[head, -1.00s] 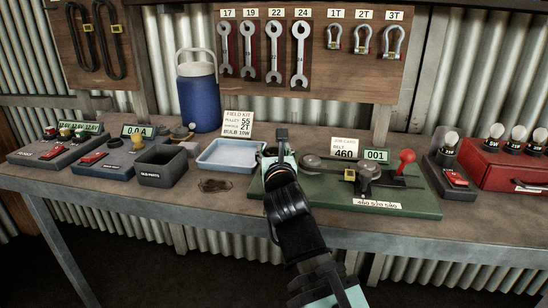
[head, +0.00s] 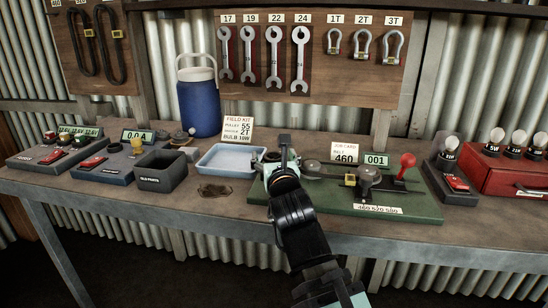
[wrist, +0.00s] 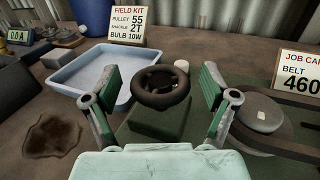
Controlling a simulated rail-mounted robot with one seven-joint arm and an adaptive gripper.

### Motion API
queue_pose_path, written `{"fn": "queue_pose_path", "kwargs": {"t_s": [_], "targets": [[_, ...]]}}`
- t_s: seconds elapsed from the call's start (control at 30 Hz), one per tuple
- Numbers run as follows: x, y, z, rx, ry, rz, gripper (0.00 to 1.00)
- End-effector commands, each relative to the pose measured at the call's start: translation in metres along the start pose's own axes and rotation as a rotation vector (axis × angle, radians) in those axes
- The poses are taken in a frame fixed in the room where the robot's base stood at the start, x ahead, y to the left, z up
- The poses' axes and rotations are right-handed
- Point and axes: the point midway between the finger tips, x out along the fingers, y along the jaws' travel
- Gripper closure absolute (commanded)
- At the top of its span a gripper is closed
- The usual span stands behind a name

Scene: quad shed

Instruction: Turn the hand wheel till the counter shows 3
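The dark hand wheel (wrist: 160,88) shows in the wrist view, lying flat on a green base. My gripper (wrist: 161,78) is open, with a finger on each side of the wheel and a visible gap to it on both sides. In the head view my gripper (head: 284,150) is at the left end of the green board (head: 400,207) and hides most of the wheel.
A blue tray (head: 226,160) stands left of my gripper, with a dark stain (head: 214,190) in front. A pulley and belt rig (head: 367,178) and a red-knobbed lever (head: 406,167) are on the board to the right. The job card (head: 345,153) stands behind.

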Motion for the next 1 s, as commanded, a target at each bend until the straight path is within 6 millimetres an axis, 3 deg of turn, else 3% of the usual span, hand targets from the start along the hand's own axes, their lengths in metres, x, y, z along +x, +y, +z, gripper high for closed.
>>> {"fn": "queue_pose_path", "kwargs": {"t_s": [0.33, 0.8, 1.0], "targets": [[0.002, 0.0, 0.015, 0.0, -0.002, 0.0, 0.15], [0.002, 0.0, 0.086, 0.0, -0.003, 0.0, 0.15], [0.0, 0.0, 0.1, 0.0, -0.001, 0.0, 0.15]]}}
